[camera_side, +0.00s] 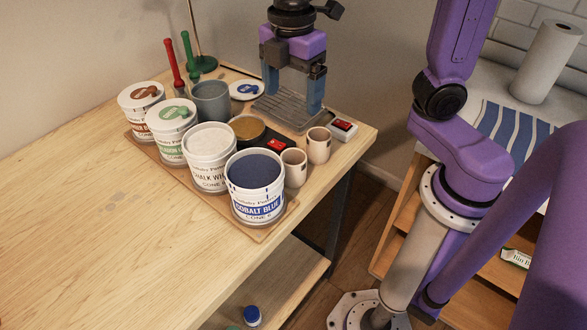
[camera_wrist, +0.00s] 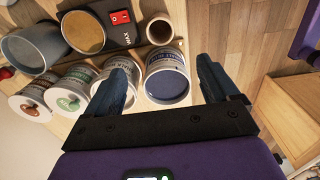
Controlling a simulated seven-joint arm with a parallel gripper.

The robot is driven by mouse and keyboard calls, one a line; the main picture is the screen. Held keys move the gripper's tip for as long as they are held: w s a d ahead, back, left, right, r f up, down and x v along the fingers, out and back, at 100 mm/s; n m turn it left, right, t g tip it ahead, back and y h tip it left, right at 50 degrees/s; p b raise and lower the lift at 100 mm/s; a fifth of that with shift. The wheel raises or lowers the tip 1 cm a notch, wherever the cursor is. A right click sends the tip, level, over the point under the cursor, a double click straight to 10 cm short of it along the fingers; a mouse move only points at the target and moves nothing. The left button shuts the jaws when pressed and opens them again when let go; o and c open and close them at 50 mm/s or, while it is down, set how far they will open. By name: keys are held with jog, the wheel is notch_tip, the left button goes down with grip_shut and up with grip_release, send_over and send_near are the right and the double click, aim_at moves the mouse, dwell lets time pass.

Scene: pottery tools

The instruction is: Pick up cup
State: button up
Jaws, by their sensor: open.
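Two small beige cups stand at the right end of the table in the side view, a nearer one (camera_side: 294,168) beside the blue tub and a farther one (camera_side: 319,147). One beige cup (camera_wrist: 160,31) shows at the top of the wrist view; I cannot tell which. A larger grey cup (camera_side: 211,103) stands farther back, also in the wrist view (camera_wrist: 35,48).
Labelled tubs line the board's front, ending with the cobalt blue tub (camera_side: 255,185). A dark bowl with brown contents (camera_side: 247,128) and a red-switched box (camera_side: 343,130) are close to the cups. Red and green tools stand upright at the back. The table's left is clear.

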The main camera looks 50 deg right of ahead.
send_over(293, 159)
jog(key=s+a, duration=0.1)
jog(key=a, duration=0.1)
notch_tip(293, 159, down, 12)
jog(key=shift+s+d+f, duration=0.1)
jog(key=shift+s+f, duration=0.05)
jog(key=shift+f, duration=1.2)
jog(key=shift+s+d+f, duration=0.1)
jog(key=shift+f, duration=1.2)
jog(key=c, duration=1.3)
jog(key=shift+o, duration=0.2)
jog(key=shift+a+r, duration=0.1)
jog(key=shift+r, duration=0.05)
